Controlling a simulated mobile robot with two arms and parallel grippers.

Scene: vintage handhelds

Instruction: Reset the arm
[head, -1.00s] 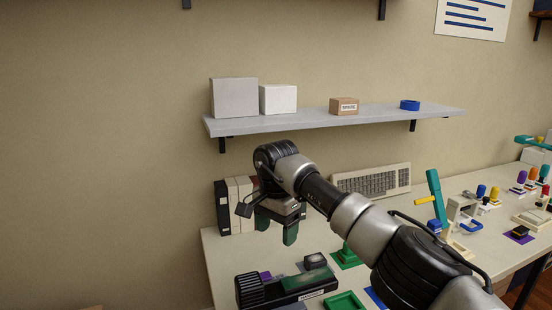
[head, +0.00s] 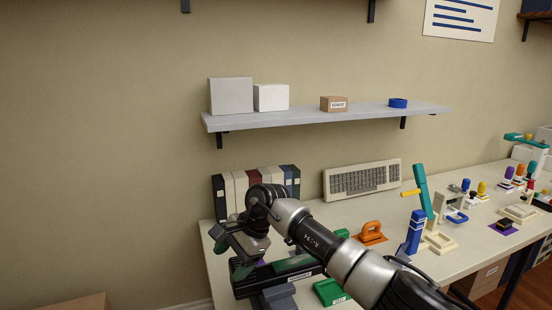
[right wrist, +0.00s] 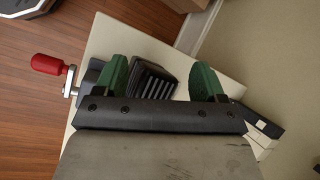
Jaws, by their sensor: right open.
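My right arm (head: 345,258) reaches in from the lower right of the head view. My right gripper (head: 238,262) is low over the left end of the workbench (head: 470,240), in front of the row of books. In the right wrist view the right gripper (right wrist: 161,76) has its two green fingers wide apart. A black ribbed part (right wrist: 152,82) shows between them, and I see nothing gripped. I cannot tell how far below the fingers it lies. My left gripper is not in view.
Upright books (head: 230,192), a keyboard (head: 362,180), an orange handled piece (head: 371,232), a blue block (head: 415,232) and a green tray (head: 331,292) stand around the arm. A wall shelf (head: 330,119) hangs above. A red-handled crank (right wrist: 47,64) sits near one finger.

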